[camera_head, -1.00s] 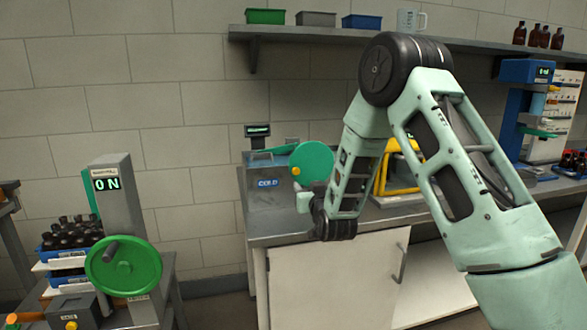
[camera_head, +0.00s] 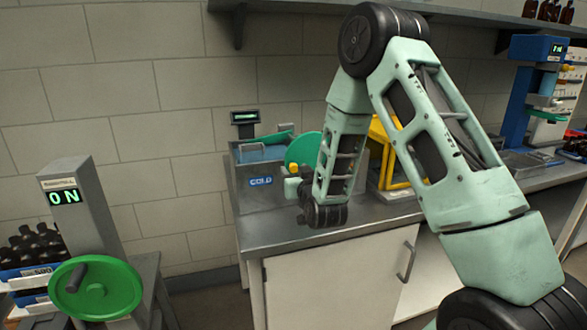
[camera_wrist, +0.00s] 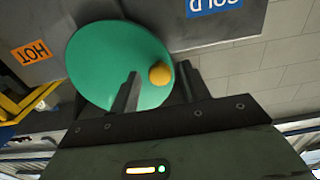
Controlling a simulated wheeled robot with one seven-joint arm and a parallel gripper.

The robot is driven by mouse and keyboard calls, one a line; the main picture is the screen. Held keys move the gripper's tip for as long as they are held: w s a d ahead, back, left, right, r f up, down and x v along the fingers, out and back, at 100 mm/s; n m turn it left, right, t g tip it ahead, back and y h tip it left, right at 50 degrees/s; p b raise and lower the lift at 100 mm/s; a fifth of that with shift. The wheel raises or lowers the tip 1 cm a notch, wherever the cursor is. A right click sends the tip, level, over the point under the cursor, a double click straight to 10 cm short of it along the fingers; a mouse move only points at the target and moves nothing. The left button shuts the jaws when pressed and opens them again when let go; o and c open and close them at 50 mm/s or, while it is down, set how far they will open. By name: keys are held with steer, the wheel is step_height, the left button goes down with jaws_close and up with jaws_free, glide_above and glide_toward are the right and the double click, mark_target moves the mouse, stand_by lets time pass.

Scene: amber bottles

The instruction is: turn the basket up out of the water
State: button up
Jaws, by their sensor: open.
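The bath marked COLD (camera_head: 261,181) stands on the left end of the steel counter, with bluish water (camera_head: 258,153) at its open top. A green bar (camera_head: 272,139) lies across the top; I cannot make out the basket itself. On the bath's right side is a green disc (camera_head: 303,148) with a yellow knob (camera_head: 293,169) near its lower left edge. In the wrist view the disc (camera_wrist: 112,62) fills the middle, and the knob (camera_wrist: 160,75) appears between the two dark fingers of my gripper (camera_wrist: 158,70), which is open. Contact cannot be judged.
A yellow frame (camera_head: 381,139) stands right of the disc, partly behind my arm. A HOT label (camera_wrist: 34,51) shows in the wrist view. A post with a green handwheel (camera_head: 95,288) and dark bottles (camera_head: 32,243) are at left. The counter front (camera_head: 275,236) is clear.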

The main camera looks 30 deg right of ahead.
jaws_close()
